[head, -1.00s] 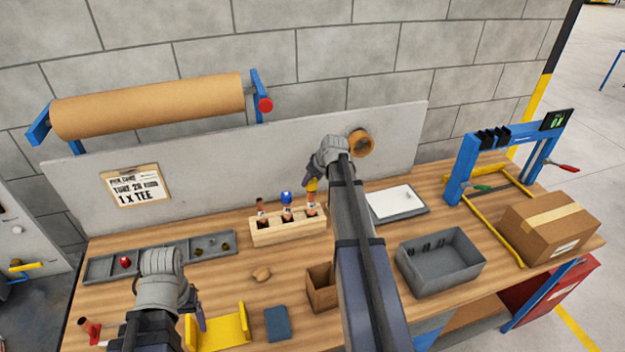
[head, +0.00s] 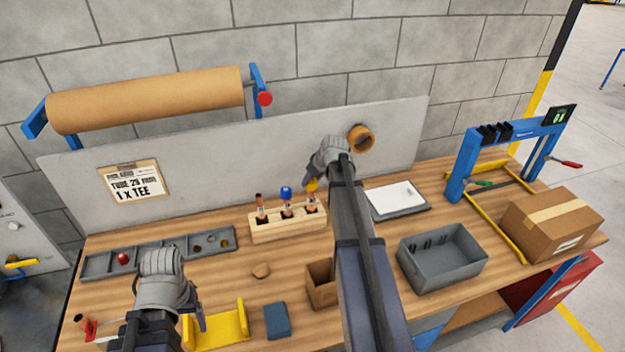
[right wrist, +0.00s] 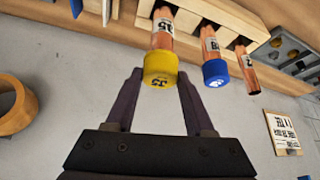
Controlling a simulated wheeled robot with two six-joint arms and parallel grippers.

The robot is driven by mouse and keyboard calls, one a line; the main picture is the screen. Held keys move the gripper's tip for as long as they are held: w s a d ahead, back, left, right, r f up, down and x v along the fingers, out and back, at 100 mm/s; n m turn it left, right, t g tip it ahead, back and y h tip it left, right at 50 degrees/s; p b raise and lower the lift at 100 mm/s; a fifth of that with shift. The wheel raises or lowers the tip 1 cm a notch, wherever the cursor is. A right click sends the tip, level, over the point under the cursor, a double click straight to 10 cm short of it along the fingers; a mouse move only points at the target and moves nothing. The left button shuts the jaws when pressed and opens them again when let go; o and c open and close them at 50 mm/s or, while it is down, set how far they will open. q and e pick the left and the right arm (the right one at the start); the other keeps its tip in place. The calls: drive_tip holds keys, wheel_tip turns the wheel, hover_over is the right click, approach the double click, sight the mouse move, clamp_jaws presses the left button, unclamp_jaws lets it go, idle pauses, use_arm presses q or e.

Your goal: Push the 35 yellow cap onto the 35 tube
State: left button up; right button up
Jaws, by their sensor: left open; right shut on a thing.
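The yellow cap (head: 311,185) is at the top of the right-hand tube (head: 311,206) in the wooden rack (head: 287,231). In the right wrist view the yellow cap (right wrist: 161,69) lies between the fingertips of my right gripper (right wrist: 160,82), which is shut on it. There the cap meets the end of the 35 tube (right wrist: 162,30) and looks in line with it; I cannot tell how far the tube is inside. My right gripper (head: 313,180) is partly hidden by its own arm in the head view. My left gripper (head: 200,316) is open and low at the front left.
A middle tube with a blue cap (right wrist: 215,72) stands close beside the yellow one. The third tube (right wrist: 246,70) is uncapped. A grey parts tray (head: 107,262), a yellow cradle (head: 229,327), a blue block (head: 277,322) and a grey bin (head: 440,262) are on the bench.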

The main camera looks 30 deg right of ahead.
drive_tip(key=shift+f+b, duration=0.75)
drive_tip(key=shift+f, duration=0.1)
drive_tip(key=o, duration=1.4)
drive_tip(key=p+v, duration=0.6)
drive_tip(key=v, duration=0.1)
drive_tip(key=shift+s+r+p, duration=0.2)
drive_tip(key=shift+r+p, duration=0.15)
drive_tip(key=shift+p, duration=0.05)
